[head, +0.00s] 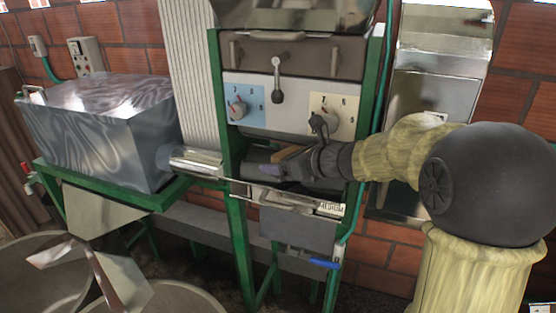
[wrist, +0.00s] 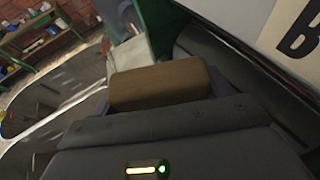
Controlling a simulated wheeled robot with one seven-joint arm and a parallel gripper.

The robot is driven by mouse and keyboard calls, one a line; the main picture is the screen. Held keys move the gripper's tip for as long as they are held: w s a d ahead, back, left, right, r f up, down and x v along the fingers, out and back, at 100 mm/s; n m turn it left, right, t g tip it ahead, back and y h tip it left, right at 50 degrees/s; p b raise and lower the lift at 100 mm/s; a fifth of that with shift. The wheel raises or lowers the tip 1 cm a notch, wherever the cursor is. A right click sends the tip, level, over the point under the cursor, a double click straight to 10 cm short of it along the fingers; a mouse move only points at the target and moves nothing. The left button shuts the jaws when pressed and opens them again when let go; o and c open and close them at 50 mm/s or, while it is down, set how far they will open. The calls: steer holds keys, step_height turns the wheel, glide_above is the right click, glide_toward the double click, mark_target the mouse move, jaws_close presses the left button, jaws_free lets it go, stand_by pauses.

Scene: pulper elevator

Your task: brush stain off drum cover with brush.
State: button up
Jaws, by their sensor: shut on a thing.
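My gripper (head: 274,165) reaches into the opening of the green-framed machine, below its dial panel. It is shut on the brush, a brown wooden block (head: 290,153), which also shows between the fingers in the wrist view (wrist: 158,84). The brush's bristles are hidden. A dark curved surface, seemingly the drum cover (head: 255,156), lies in the opening behind the gripper, and a dark curved part shows to the right of the brush in the wrist view (wrist: 225,65). I cannot tell whether the brush touches it. I cannot make out a stain.
The green frame (head: 215,110) stands close on both sides of the opening. Above it are dials (head: 238,108) and a lever (head: 277,80). A metal box (head: 105,130) stands left on a green stand. Round basins (head: 40,270) are at lower left.

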steer(key=shift+s+d+f, duration=0.1)
steer(key=shift+s+f, duration=0.1)
steer(key=shift+f, duration=0.1)
steer(key=shift+s+d, duration=0.1)
steer(key=shift+d, duration=0.35)
steer(key=shift+s+d+r, duration=0.15)
steer(key=shift+d, duration=0.05)
steer(key=shift+s+d+r, duration=0.1)
steer(key=shift+s+d, duration=0.1)
steer(key=shift+d, duration=0.45)
steer(key=shift+s+d+r, duration=0.1)
steer(key=shift+s+d, duration=0.05)
steer(key=shift+d, duration=0.45)
steer(key=shift+f, duration=0.1)
